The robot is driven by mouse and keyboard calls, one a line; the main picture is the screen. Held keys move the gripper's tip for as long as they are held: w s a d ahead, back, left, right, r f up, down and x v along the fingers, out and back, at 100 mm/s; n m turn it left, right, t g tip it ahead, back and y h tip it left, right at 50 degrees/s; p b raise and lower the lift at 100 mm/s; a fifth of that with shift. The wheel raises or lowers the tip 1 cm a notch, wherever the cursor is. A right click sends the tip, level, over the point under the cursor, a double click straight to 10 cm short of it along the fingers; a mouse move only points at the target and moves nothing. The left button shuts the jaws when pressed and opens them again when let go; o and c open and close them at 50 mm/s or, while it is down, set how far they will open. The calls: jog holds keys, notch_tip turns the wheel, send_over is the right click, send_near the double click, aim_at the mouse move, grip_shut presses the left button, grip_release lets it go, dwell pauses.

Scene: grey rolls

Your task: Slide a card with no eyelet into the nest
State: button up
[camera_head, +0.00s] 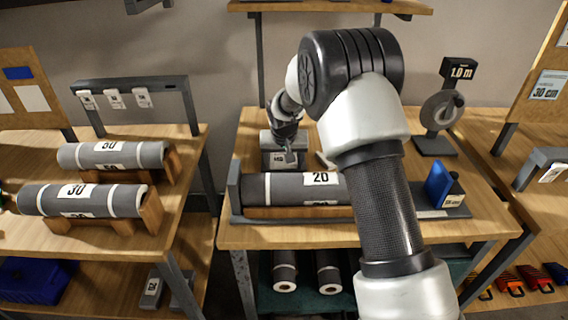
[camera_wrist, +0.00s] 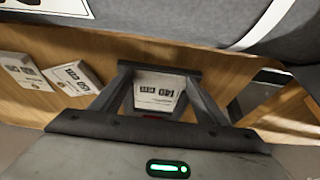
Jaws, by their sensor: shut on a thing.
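My gripper (camera_head: 290,155) is over the back of the middle bench, behind the grey roll marked 20 (camera_head: 320,183). In the wrist view it is shut on a white printed card (camera_wrist: 157,92), which seems to read 40. Whether this card has an eyelet is too small to tell. Two other white cards, a left one (camera_wrist: 25,72) and a right one (camera_wrist: 73,77), lie on the wood to the left in the wrist view. A grey block with a white label (camera_head: 279,158) is beside my gripper in the head view. I cannot tell which thing is the nest.
Rolls marked 50 (camera_head: 112,155) and 30 (camera_head: 80,198) rest on the left bench, below a rack of hanging tags (camera_head: 115,98). A blue block (camera_head: 440,183) and a stand marked 1.0 m (camera_head: 461,73) are at right. A shelf (camera_head: 330,6) overhangs the back.

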jog(key=shift+w, duration=0.85)
jog(key=o, duration=1.1)
